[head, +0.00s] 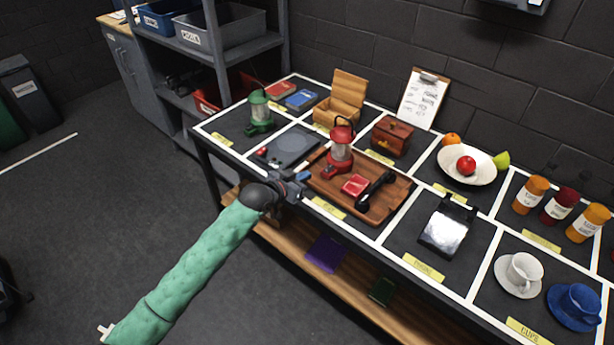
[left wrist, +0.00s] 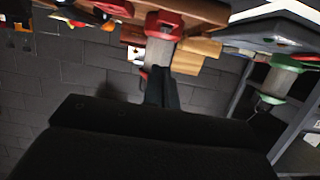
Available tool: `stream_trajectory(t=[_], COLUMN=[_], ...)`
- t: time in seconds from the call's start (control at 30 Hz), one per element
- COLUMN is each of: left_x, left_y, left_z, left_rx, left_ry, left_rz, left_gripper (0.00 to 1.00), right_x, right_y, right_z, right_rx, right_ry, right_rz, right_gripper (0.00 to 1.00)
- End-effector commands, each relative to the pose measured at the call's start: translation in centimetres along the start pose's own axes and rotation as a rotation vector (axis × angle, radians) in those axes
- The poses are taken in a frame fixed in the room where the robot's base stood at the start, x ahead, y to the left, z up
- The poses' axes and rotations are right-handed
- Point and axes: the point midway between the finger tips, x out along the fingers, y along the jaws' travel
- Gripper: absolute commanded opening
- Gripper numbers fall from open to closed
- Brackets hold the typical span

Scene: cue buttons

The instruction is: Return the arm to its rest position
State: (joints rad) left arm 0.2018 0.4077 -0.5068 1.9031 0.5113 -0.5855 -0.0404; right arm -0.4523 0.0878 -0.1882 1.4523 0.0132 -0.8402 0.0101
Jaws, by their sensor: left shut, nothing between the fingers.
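My left arm comes in from the lower left in a green sleeve. Its gripper (head: 299,182) is shut and empty, at the front edge of the table (head: 372,243), just left of the wooden tray (head: 340,196). In the left wrist view the scene appears upside down. The dark gripper fingers (left wrist: 162,88) show close together there, with a red lantern (left wrist: 163,25) beyond them. My right gripper is in neither view.
The tray holds a red lantern (head: 340,150), a small red dish (head: 356,185) and a black handset (head: 376,190). A dark flat device (head: 289,146) and green lantern (head: 259,112) stand left. Cups (head: 522,272) stand at right. Open floor (head: 90,200) lies left of the table.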

Motion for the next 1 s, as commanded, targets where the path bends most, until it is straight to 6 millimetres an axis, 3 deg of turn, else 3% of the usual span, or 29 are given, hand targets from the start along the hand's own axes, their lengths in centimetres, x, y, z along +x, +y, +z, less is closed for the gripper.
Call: stream_trajectory(t=[0.57,0.77,1.0], left_x=[-0.4,-3.5,-9.8], left_y=[0.6,3.2,6.4], left_z=[0.6,4.2,9.5], left_rx=[-0.005,-0.033,-0.084], left_ry=[-0.016,-0.117,-0.297], left_rz=[-0.001,-0.019,-0.075], left_gripper=[0.0,0.0,0.0], right_x=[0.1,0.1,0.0], right_y=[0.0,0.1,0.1], right_z=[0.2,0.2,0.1], right_rx=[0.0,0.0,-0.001], right_ry=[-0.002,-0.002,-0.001], right_rz=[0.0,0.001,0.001], right_gripper=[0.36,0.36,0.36])
